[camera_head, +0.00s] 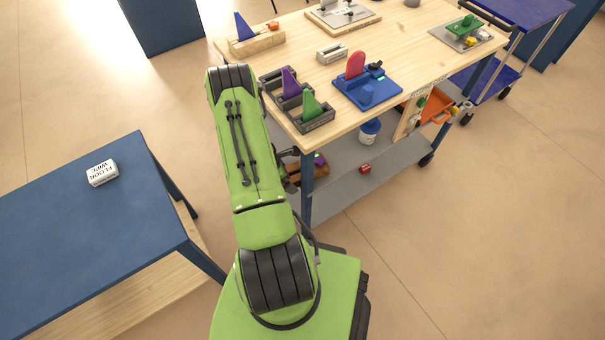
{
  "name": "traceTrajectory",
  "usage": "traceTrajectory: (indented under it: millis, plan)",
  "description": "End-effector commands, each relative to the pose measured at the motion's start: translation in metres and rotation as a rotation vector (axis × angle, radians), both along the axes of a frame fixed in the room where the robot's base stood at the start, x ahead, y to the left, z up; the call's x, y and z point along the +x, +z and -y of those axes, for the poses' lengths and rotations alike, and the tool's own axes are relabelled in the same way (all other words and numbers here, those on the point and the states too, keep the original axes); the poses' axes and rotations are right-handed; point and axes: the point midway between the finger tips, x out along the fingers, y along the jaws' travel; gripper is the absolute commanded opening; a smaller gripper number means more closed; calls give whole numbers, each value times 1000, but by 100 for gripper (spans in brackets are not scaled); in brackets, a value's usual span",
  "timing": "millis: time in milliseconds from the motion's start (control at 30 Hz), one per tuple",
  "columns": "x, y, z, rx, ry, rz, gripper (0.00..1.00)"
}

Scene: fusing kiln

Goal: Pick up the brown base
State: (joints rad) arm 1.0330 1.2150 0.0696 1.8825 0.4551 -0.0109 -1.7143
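A brown base (320,170) sits on the grey lower shelf of the workbench, near its left end, partly hidden by my arm and the bench leg. A small purple piece (319,159) shows at it; I cannot tell whether it is on or behind the base. My green arm reaches up to the bench's left end and bends down. Dark parts that look like my gripper (292,172) show beside the base's left side, mostly hidden behind the arm. I cannot see the fingers clearly, nor whether they touch the base.
The wooden bench top (420,75) carries a dark tray (318,122) with purple and green fins, a blue fixture (380,92) and a light wooden block (258,43) with a blue fin. A red block (365,168) and white-blue tub (369,132) are on the shelf. A blue table (80,220) stands left.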

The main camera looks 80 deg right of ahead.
Motion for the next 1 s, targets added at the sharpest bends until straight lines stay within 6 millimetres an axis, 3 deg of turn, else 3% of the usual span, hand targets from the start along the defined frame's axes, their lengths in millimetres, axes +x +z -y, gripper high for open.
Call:
traceTrajectory:
  millis: [267,600,867,1000]
  plan:
    - [-2,-5,1,0,0,0,98]
    - [-1,-5,1,0,0,0,46]
    - [-1,-3,1,-1,0,1,45]
    - [0,11,2,-3,2,2,45]
